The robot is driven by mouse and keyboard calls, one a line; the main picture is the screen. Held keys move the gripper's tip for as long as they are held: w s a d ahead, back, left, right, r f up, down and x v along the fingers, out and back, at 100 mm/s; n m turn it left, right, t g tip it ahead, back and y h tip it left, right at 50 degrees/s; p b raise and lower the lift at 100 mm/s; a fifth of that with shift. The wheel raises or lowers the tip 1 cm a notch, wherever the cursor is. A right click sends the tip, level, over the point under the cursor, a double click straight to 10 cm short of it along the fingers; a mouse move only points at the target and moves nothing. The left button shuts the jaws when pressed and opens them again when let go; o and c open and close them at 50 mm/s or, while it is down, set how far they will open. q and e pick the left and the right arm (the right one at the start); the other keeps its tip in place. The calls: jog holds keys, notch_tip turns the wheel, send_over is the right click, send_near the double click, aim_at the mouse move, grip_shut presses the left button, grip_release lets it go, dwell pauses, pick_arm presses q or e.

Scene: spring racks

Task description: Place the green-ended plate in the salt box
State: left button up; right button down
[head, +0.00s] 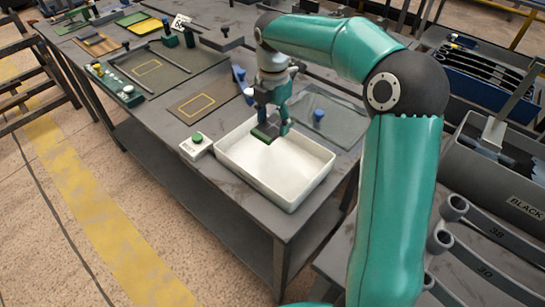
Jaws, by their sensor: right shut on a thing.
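The salt box (283,201) is a white open tray on the front part of the grey bench. Its inside is pale and its front wall shows in full. My right gripper (271,121) hangs from above over the far left part of the box. It is shut on a small dark plate with a green end (266,133). The plate appears to be within the outline of the box; I cannot tell whether it touches the inside. The fingers hide part of the plate. My left gripper does not show.
A small white box with a green button (196,144) stands left of the salt box. A dark mat with a yellow outline (198,105) lies behind it. A clear sheet with a blue knob (319,115) lies behind right. A bin marked BLACK (508,195) stands at right.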

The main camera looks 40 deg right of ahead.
aim_at(273, 163)
notch_tip(273, 163, down, 13)
dwell(0.5)
jog(key=shift+s, duration=0.1)
jog(key=shift+c, duration=1.2)
grip_release()
jog(key=shift+f, duration=0.1)
notch_tip(273, 163, up, 12)
jog(key=shift+r, duration=0.1)
